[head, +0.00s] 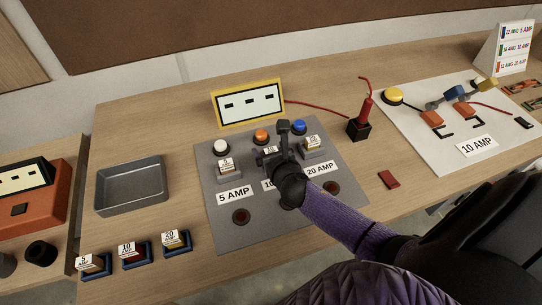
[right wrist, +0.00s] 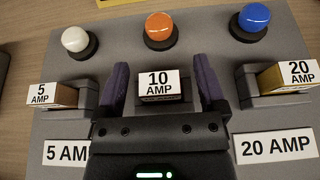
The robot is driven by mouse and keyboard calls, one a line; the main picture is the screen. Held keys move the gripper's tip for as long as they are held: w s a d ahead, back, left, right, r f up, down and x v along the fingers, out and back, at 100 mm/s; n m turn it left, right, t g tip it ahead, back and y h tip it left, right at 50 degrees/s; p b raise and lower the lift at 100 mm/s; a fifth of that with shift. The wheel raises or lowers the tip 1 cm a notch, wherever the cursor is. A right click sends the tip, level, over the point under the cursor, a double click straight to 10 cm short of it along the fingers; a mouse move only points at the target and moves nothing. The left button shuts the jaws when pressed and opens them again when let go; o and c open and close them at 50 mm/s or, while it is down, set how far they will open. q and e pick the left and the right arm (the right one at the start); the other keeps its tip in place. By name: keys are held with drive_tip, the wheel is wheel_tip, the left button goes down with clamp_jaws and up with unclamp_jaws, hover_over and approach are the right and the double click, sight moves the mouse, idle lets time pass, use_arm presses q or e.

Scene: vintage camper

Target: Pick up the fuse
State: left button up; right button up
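A fuse labelled 10 AMP (right wrist: 158,84) sits in the middle holder of the grey panel (head: 237,213). My right gripper (head: 274,148) is over that holder; in the right wrist view its two purple fingers (right wrist: 160,72) stand apart on either side of the fuse. I see a gap on each side, so it is not gripped. In the head view the gripper partly hides this fuse. A 5 AMP fuse (right wrist: 52,96) sits in the left holder and a 20 AMP fuse (right wrist: 288,76) in the right one. My left gripper is not in view.
White (head: 220,147), orange (head: 261,136) and blue (head: 299,127) buttons stand behind the holders. Labelled blue bins (head: 134,255) and a grey tray (head: 131,187) lie to the left. A red probe (head: 366,107) stands in a black block at right, near a small red piece (head: 388,179).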

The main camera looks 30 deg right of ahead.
clamp_jaws()
